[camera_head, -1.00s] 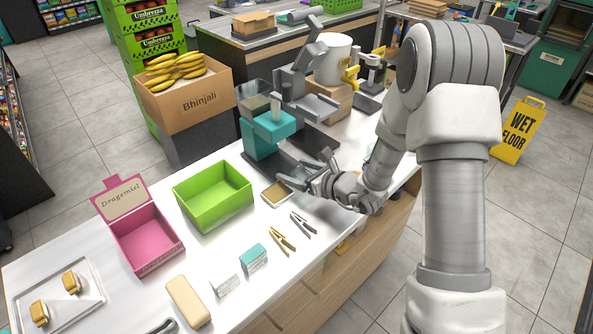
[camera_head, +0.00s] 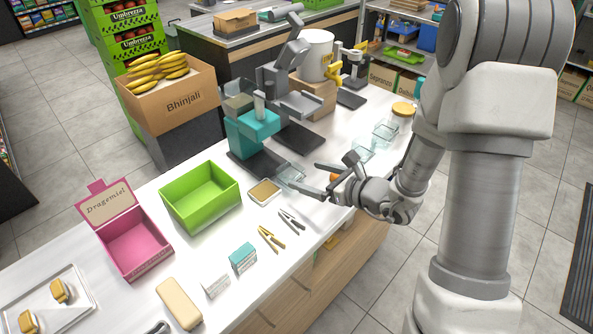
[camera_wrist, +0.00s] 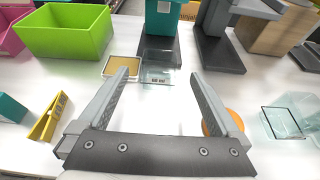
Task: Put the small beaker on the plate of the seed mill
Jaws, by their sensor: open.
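The teal seed mill (camera_head: 252,132) stands on the counter with its dark flat plate (camera_head: 246,168) reaching toward me. The small clear beaker (camera_head: 290,174) is at the front end of this plate; in the wrist view the beaker (camera_wrist: 158,70) overlaps the plate's dark end. I cannot tell if its whole base rests on the plate. My gripper (camera_head: 309,177) is open and empty, just in front of the beaker. In the wrist view my gripper's fingertips (camera_wrist: 160,74) lie either side of the beaker's near side, with no visible contact.
A tan-filled shallow tray (camera_head: 264,192) sits left of the beaker. Larger clear containers (camera_head: 384,133) stand on the right, and an orange round thing (camera_wrist: 222,121) is by my right finger. A green bin (camera_head: 200,196) and pliers-like tools (camera_head: 271,238) lie left. A grey stand (camera_head: 290,90) is behind.

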